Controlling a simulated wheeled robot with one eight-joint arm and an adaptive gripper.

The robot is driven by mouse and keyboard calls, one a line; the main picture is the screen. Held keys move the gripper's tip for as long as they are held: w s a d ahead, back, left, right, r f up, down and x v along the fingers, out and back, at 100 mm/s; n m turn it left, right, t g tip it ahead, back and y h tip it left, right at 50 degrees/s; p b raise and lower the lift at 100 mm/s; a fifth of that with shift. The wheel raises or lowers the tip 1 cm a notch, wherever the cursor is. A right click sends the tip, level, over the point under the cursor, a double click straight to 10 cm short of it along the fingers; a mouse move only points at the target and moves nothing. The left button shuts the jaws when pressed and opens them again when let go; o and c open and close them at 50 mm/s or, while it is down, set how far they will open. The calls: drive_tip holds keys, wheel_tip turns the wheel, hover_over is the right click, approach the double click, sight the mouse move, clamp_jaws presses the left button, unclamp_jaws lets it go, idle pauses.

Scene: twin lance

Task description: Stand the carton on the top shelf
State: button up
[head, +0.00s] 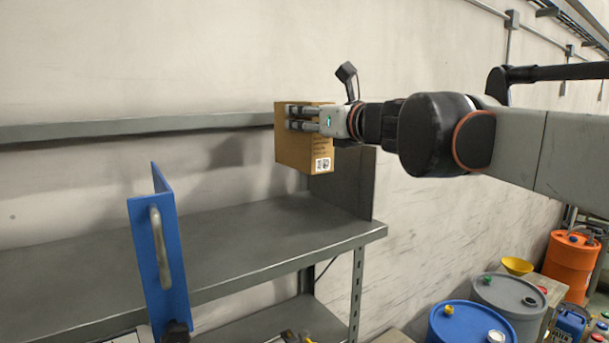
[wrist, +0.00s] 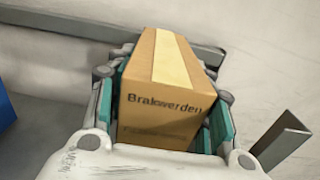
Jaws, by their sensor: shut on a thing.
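The carton (head: 299,157) is a brown cardboard box with a printed label, held in the air above the right end of the grey shelf (head: 250,240). My gripper (head: 303,118) is shut on the carton from the right. In the wrist view the carton (wrist: 160,105) sits between the green-padded fingers, with dark lettering on its face and a pale tape strip along its top. The carton looks roughly upright. I cannot tell how far it is above the shelf surface.
A blue plate with a handle (head: 160,255) stands at the shelf's left. A dark upright end plate (head: 345,183) is at the shelf's right end. A grey rail (head: 130,128) runs along the wall. Blue (head: 470,325) and orange (head: 571,260) drums stand lower right. The shelf's middle is clear.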

wheel_tip(320, 180, down, 12)
drive_tip(key=shift+r+p, duration=0.1)
drive_tip(key=shift+p, duration=0.6)
drive_tip(key=o, duration=1.3)
